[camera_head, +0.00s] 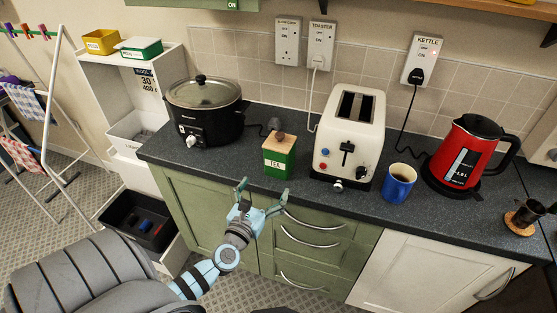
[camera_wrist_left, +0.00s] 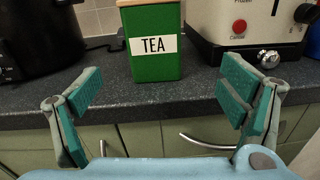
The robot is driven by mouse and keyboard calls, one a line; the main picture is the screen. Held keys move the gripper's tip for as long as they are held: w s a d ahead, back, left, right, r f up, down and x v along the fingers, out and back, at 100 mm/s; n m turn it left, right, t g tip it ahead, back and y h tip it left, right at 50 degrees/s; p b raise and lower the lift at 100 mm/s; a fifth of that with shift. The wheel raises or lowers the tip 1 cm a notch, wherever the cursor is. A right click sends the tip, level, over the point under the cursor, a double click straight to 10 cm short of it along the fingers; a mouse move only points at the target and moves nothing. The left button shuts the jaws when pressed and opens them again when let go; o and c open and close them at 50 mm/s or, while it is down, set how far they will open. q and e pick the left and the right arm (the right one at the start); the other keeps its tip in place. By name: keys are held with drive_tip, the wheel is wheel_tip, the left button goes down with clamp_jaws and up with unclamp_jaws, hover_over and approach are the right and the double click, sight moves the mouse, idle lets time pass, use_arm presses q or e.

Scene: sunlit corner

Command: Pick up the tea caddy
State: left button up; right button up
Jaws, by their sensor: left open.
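The tea caddy (camera_head: 279,160) is a green box with a wooden lid and a white TEA label. It stands upright on the dark worktop (camera_head: 330,196), between the slow cooker and the toaster. It also shows in the left wrist view (camera_wrist_left: 153,62), centred ahead, its top cut off by the frame. My left gripper (camera_head: 262,196) is open and empty in front of the worktop edge, just short of the caddy. Its two teal fingers are spread left and right of the caddy's line, apart from it. My right gripper is not in view.
A black slow cooker (camera_head: 204,112) stands left of the caddy and a cream toaster (camera_head: 349,138) close to its right. A blue mug (camera_head: 398,184) and a red kettle (camera_head: 466,152) stand further right. Green drawers (camera_head: 315,236) lie below the worktop edge.

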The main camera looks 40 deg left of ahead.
sight(277, 163)
use_arm(q)
drive_tip(key=shift+n, duration=0.6)
drive_tip(key=x, duration=0.3)
drive_tip(key=r+x, duration=0.1)
drive_tip(key=x, duration=0.2)
drive_tip(key=shift+w+a+r, duration=0.1)
drive_tip(key=shift+w, duration=0.05)
drive_tip(key=b+x, duration=0.1)
drive_tip(key=x, duration=0.4)
drive_tip(key=b+x, duration=0.1)
drive_tip(key=x, duration=0.1)
drive_tip(key=shift+w+a+f+b, duration=0.15)
drive_tip(key=shift+a+f+b, duration=0.15)
drive_tip(key=shift+a, duration=0.15)
drive_tip(key=shift+w+a+r, duration=0.1)
drive_tip(key=shift+w, duration=0.15)
drive_tip(key=shift+s, duration=0.1)
drive_tip(key=c, duration=1.7)
